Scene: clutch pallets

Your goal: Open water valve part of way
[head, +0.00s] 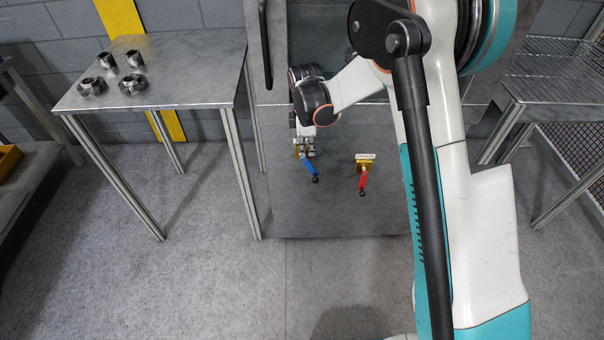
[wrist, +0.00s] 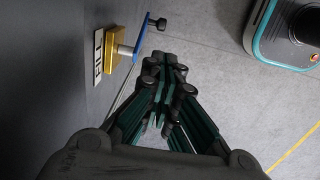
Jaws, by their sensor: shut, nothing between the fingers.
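A valve with a blue lever (head: 309,166) sits on the front of the grey cabinet (head: 330,215); its lever slants down to the right and ends in a black knob. In the wrist view the blue lever (wrist: 139,43), its brass body (wrist: 118,50) and a white label (wrist: 97,57) show at the upper left; I cannot read the label surely. A second valve with a red lever (head: 363,181) pointing down is to the right. My gripper (head: 308,152) is at the blue valve and partly hides its body. In the wrist view my gripper (wrist: 167,88) is shut and empty, apart from the blue lever.
A metal table (head: 190,72) with several metal parts stands to the left of the cabinet. A wire-topped table (head: 555,65) stands at the right. The floor (head: 220,290) in front of the cabinet is clear.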

